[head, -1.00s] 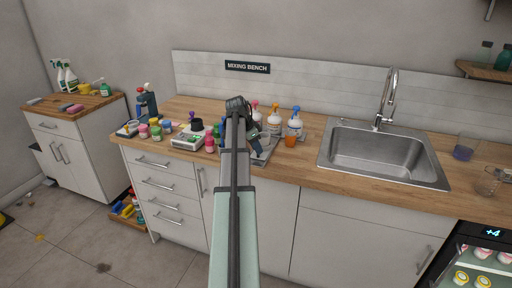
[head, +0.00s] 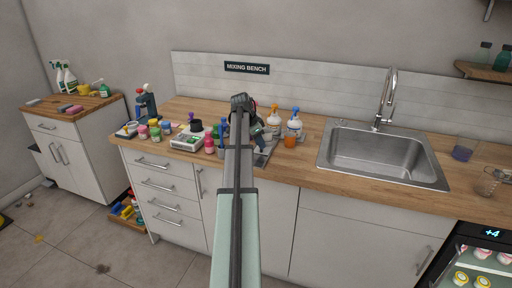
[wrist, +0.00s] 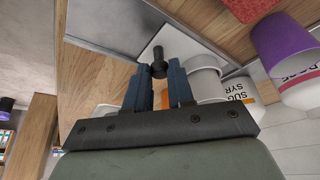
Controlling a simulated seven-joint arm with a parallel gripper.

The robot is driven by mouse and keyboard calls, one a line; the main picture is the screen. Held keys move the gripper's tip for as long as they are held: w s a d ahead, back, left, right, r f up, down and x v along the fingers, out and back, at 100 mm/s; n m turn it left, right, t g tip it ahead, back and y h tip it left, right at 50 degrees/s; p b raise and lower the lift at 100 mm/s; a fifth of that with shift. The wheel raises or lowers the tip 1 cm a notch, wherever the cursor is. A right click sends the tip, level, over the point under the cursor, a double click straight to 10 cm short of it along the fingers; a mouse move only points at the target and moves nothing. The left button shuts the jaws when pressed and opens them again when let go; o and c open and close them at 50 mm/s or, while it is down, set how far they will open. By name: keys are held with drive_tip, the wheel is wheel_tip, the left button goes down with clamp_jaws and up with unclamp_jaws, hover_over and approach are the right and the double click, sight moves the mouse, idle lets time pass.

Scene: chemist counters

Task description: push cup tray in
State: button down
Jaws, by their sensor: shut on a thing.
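A flat pale grey plate (wrist: 172,42), which may be the cup tray, shows beyond my fingers in the wrist view. A short black knob (wrist: 158,68) stands out from it, at the tips of my gripper (wrist: 158,78). A grey metal base (head: 262,158) shows just right of my arm.
A white tub labelled "SUG SYR" (wrist: 236,92) and a purple-capped container (wrist: 282,38) are close to my fingers. Spray bottles (head: 294,119) and an orange cup (head: 290,141) stand right of my arm. Small jars and a scale (head: 187,141) stand left. A sink (head: 385,157) lies farther right.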

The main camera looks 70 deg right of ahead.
drive_tip(key=d, duration=0.3)
drive_tip(key=shift+d+r, duration=0.1)
drive_tip(key=c, duration=1)
unclamp_jaws()
drive_tip(key=v, duration=1.3)
drive_tip(key=shift+w+r, duration=0.1)
drive_tip(key=shift+r, duration=0.25)
